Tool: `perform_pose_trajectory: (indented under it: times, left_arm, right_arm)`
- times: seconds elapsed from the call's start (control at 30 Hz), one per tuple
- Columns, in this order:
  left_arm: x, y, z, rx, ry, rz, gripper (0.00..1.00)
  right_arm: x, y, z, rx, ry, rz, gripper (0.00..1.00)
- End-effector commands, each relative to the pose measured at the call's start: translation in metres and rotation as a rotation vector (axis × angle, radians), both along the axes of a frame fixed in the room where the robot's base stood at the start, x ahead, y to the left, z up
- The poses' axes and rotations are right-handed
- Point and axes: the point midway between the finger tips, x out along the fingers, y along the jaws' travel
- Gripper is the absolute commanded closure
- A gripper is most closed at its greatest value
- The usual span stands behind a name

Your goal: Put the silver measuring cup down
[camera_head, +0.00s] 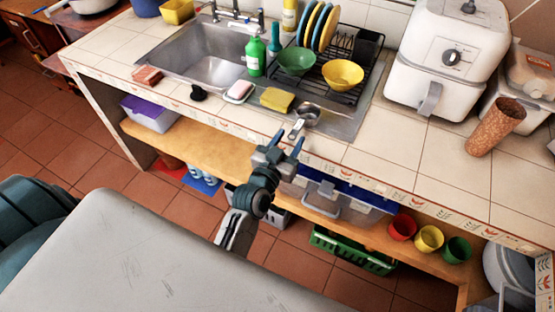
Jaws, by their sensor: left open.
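The silver measuring cup (309,114) rests at the front right of the sink's steel drainboard, with its handle pointing toward the counter's front edge. My left gripper (288,140) is open at the front edge of the counter. Its fingertips are just short of the cup's handle end in the picture; I see nothing held between them. The exact gap in depth between fingers and handle cannot be told. My right gripper is not in view.
Behind the cup stand a yellow bowl (343,75), a green bowl (296,61) and a dish rack (365,70). A yellow sponge (277,99) lies to its left. A white air fryer (440,65) stands right.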

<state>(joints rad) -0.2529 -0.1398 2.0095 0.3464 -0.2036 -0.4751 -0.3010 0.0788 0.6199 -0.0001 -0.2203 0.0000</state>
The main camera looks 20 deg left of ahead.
Motion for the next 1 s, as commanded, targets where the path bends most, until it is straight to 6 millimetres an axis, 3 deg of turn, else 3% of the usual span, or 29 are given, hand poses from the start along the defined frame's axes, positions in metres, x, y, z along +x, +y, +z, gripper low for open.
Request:
perform_pose_trajectory:
  times: [0.03, 0.2, 0.4, 0.8, 0.9, 0.97, 1.0]
  left_arm:
    - [-0.013, 0.0, -0.007, -0.001, 0.002, 0.001, 0.57]
    - [-0.048, 0.002, -0.006, -0.001, 0.002, 0.001, 0.57]
    - [-0.074, 0.003, -0.003, -0.001, 0.001, 0.0, 0.57]
    - [-0.083, 0.003, -0.002, 0.0, 0.003, -0.001, 0.57]
    - [-0.079, 0.001, -0.023, 0.0, 0.041, -0.008, 0.57]
    - [-0.076, -0.002, -0.053, 0.0, 0.095, -0.017, 0.57]
    - [-0.075, -0.004, -0.08, 0.0, 0.143, -0.024, 0.57]
  right_arm:
    - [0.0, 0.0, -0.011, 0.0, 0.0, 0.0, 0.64]
    - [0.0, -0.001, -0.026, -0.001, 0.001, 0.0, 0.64]
    - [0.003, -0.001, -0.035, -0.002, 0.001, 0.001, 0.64]
    - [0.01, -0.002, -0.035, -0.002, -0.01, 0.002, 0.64]
    - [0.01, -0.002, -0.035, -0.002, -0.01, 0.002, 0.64]
    - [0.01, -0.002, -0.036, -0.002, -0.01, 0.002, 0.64]
    - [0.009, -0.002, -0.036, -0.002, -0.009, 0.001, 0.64]
